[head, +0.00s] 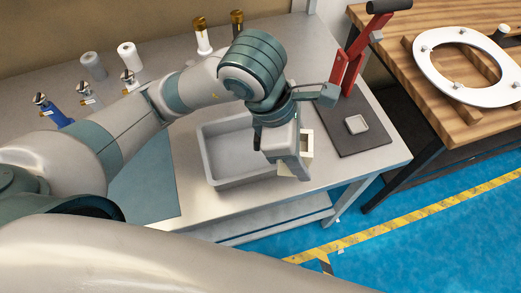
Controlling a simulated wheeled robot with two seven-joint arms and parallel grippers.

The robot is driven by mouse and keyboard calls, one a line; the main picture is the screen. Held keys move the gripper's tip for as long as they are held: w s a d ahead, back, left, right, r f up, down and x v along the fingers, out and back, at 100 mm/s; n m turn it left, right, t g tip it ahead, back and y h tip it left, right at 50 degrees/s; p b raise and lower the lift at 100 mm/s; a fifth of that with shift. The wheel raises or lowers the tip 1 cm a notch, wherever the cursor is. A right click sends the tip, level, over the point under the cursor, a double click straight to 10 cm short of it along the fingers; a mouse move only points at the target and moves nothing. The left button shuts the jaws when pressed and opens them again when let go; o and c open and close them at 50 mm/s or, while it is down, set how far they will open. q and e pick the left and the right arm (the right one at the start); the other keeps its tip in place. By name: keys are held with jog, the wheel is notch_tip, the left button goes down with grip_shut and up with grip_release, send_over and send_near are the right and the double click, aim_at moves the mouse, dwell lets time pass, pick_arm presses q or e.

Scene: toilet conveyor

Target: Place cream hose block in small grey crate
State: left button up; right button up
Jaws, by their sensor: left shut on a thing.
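The grey crate (238,181) is an open, shallow box on the metal bench, in the middle of the head view. Its visible floor is empty. My left gripper (298,166) points down at the crate's right end and is shut on the cream hose block (308,148). Only part of the block shows, to the right of the fingers, which hide the rest. I cannot tell how high the block is above the bench. My right gripper is not in view.
A red lever press (349,62) stands on a dark plate (372,138) with a small pale dish (357,124). Several valves and cylinders stand at the back left. A teal mat (150,188) lies left of the crate. A white toilet seat (430,68) lies on the wooden table.

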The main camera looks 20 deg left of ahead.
pick_arm(q)
jog(key=shift+a, duration=0.15)
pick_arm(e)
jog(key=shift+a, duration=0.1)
